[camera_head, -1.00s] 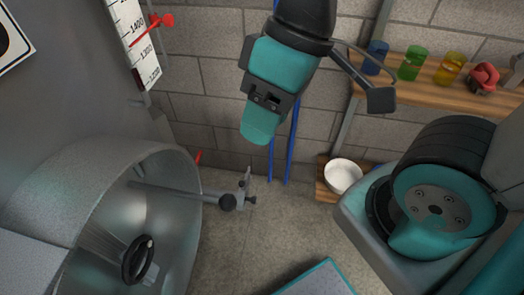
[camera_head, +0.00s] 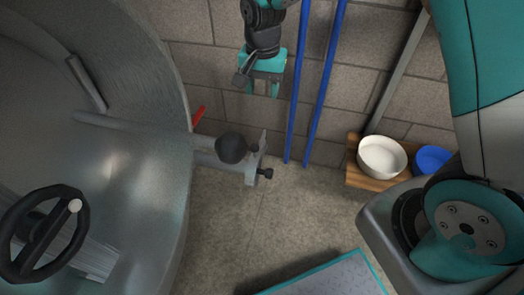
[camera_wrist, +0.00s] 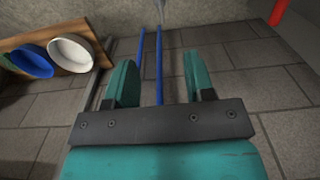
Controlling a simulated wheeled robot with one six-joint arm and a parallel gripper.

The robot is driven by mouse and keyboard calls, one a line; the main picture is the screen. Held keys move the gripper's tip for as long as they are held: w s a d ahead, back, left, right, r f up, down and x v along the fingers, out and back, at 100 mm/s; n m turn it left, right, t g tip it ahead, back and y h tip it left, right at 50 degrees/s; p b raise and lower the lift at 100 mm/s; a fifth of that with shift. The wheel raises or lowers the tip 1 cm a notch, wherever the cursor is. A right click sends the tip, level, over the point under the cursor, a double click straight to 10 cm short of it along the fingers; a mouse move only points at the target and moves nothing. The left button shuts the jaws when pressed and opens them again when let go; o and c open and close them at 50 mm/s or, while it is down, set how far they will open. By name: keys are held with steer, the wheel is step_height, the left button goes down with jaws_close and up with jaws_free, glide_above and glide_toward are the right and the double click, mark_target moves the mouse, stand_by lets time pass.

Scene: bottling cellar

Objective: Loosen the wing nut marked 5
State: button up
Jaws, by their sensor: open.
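No wing nut with a readable 5 shows in any view. In the head view a steel tank (camera_head: 165,75) fills the left side. A pipe fitting (camera_head: 250,165) juts from its right edge, with a dark round knob (camera_head: 231,148) and a small dark screw knob (camera_head: 265,174) at its end. A black handwheel (camera_head: 22,215) shows at lower left on the tank. My gripper (camera_head: 263,90) points down in front of the brick wall, above and apart from the fitting. In the wrist view my gripper (camera_wrist: 160,78) has its two teal fingers spread, with nothing between them.
Two blue pipes (camera_head: 323,80) run up the wall just right of my gripper. A red handle (camera_head: 198,115) sticks out beside the tank. A low wooden shelf (camera_head: 362,180) carries a white bowl (camera_head: 382,157) and a blue bowl (camera_head: 432,159). The floor (camera_head: 235,225) below the fitting is bare.

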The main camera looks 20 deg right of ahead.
mark_target(262, 137)
step_height(262, 137, down, 18)
steer(key=b, duration=0.4)
steer(key=shift+w, duration=0.1)
jaws_close()
